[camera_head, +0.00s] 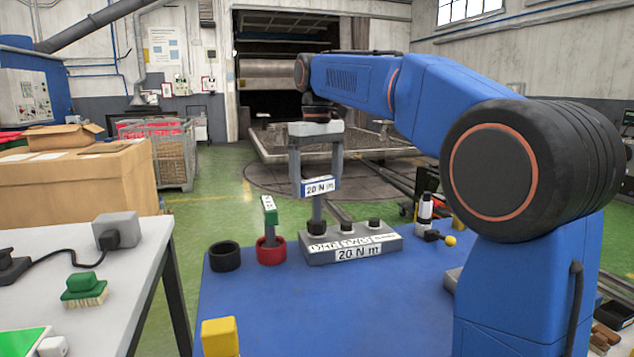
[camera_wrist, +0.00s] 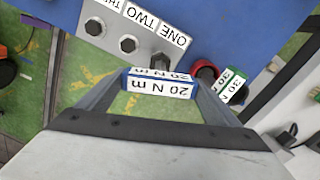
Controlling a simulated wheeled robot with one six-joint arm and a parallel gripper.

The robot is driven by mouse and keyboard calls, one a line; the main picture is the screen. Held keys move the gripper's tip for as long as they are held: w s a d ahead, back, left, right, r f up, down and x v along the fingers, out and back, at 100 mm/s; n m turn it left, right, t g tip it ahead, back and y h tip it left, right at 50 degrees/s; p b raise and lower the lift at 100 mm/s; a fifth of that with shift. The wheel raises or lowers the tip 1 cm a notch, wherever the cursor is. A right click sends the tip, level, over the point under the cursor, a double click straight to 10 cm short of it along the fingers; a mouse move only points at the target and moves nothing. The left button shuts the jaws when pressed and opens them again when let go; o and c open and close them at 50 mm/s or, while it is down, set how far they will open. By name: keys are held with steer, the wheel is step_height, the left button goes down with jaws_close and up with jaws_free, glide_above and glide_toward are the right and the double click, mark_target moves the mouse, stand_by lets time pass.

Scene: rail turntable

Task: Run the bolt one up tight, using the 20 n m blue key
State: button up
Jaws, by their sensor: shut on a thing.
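The blue key (camera_head: 320,187), labelled 20 N m, stands upright between the fingers of my gripper (camera_head: 319,180), which is shut on it. It also shows in the wrist view (camera_wrist: 158,86). Its grey shaft runs down to a dark socket (camera_head: 317,227) at the left position of the grey bolt block (camera_head: 310,256), by the ONE label (camera_wrist: 180,40). Bolt one itself is hidden; I cannot tell how fully the socket sits on it. Bolt two (camera_head: 347,226) and bolt three (camera_head: 374,222) are bare. The block's front plate reads 20 N m.
A green key (camera_head: 269,210) stands in a red holder (camera_head: 271,254), left of the block. A black holder (camera_head: 225,255) beside it looks empty. A yellow block (camera_head: 220,336) is at the front. A black-and-white bottle (camera_head: 425,212) and a yellow-knobbed lever (camera_head: 450,240) stand right.

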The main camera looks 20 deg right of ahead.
stand_by(0.3)
steer(key=shift+m, duration=0.8)
steer(key=shift+m, duration=0.6)
steer(key=shift+m, duration=0.7)
steer(key=shift+m, duration=1)
